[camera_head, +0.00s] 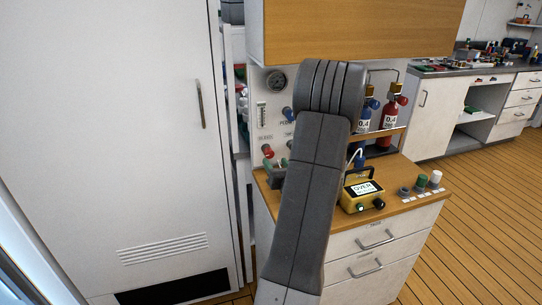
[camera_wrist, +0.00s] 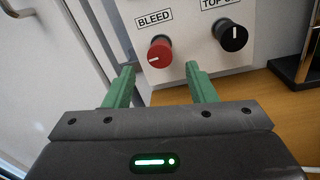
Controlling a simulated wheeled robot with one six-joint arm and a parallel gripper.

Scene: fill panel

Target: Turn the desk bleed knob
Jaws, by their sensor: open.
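The bleed knob is a red round knob with a white pointer line, under a "BLEED" label on the light panel. In the wrist view the bleed knob (camera_wrist: 160,54) is beyond and between my two green fingertips. In the head view the red knob (camera_head: 267,151) shows at the panel's lower left. My gripper (camera_wrist: 161,80) is open and empty, facing the panel, with a visible gap to the knob. In the head view my arm covers part of the panel, and a green fingertip (camera_head: 284,162) shows just below the red knob.
A black knob (camera_wrist: 230,35) sits right of the red one. A gauge (camera_head: 276,81) is higher on the panel. A yellow meter (camera_head: 362,192) and small caps stand on the wooden desk (camera_head: 398,205). A white cabinet door (camera_head: 110,130) is close on the left.

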